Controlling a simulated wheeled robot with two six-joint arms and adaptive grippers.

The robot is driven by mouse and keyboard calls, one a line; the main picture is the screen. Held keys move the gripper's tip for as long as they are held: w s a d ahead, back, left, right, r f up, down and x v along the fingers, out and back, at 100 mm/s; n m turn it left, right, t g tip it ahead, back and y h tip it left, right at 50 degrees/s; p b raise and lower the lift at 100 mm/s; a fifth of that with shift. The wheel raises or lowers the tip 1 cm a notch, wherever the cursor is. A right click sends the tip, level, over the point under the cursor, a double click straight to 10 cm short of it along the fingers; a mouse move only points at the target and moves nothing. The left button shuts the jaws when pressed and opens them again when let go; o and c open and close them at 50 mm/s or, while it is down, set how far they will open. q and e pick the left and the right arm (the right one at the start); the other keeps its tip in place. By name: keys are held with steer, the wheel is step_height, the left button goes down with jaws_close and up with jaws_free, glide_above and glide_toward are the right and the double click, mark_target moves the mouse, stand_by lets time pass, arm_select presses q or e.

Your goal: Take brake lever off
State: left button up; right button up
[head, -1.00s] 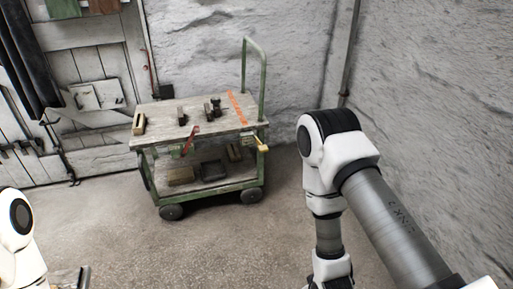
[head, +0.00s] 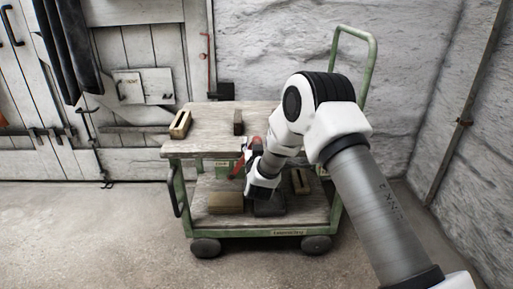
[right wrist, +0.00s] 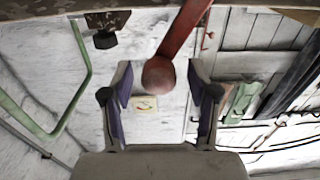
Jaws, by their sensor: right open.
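The red brake lever (head: 239,163) hangs at the front edge of the green cart (head: 204,145), partly hidden by my right arm in the head view. In the right wrist view the lever (right wrist: 182,32) comes down from the top and ends in a round red knob (right wrist: 158,76). My right gripper (right wrist: 161,84) is open, and the knob shows between its two fingers; I see no finger pressing on it. In the head view the right gripper (head: 252,156) is small and mostly hidden by its own wrist. My left gripper is out of view.
A slotted wooden block (head: 180,125) and a dark block (head: 238,122) stand on the cart top. The lower shelf holds a brown block (head: 225,203) and other blocks. A green handle (head: 372,65) rises at the right. The floor in front is clear.

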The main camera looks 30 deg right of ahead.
steer(key=shift+w+d+f, duration=0.15)
steer(key=shift+w+d, duration=0.2)
steer(key=shift+w, duration=0.1)
steer(key=shift+s, duration=0.1)
jaws_close()
steer(key=shift+a, duration=0.1)
steer(key=shift+w+a+r+n+p, duration=0.3)
steer(key=shift+a+r+n+p, duration=0.25)
steer(key=shift+p, duration=0.3)
steer(key=w+a+f+n+p, duration=0.1)
steer(key=w+a+n+p, duration=0.5)
steer(key=a+n, duration=0.5)
steer(key=shift+w+a, duration=1.15)
steer(key=shift+a, duration=0.05)
